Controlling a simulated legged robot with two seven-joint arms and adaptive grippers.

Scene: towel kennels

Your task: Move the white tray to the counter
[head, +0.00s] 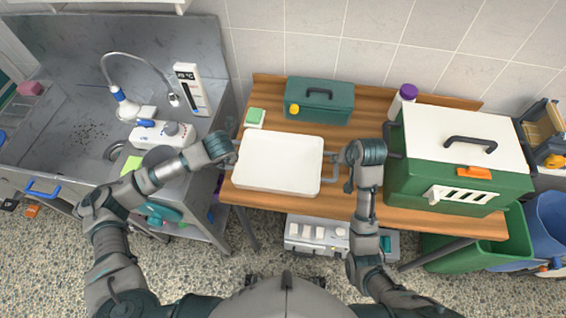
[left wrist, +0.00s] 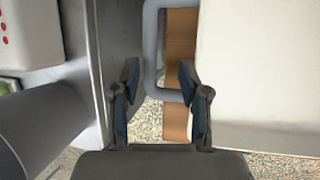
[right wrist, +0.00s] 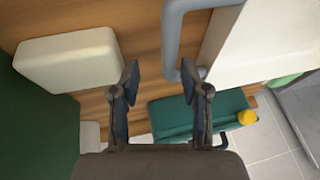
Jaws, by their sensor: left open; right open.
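The white tray (head: 278,163) lies flat on the wooden table, with a grey loop handle at each short side. My left gripper (head: 230,160) is open at the tray's left side; in the left wrist view the left handle (left wrist: 150,50) lies ahead between the fingertips (left wrist: 159,82). My right gripper (head: 345,172) is open at the right side; in the right wrist view the right handle (right wrist: 172,40) lies ahead between the fingertips, close to the right finger (right wrist: 188,72). Neither gripper visibly grips a handle. The steel counter (head: 50,183) with a sink stands at the left.
A green box with white lid (head: 460,135) stands close right of my right arm. A teal toolbox (head: 320,100) and a green-and-white sponge (head: 254,118) sit behind the tray. A pale block (right wrist: 68,60) lies beside the right gripper.

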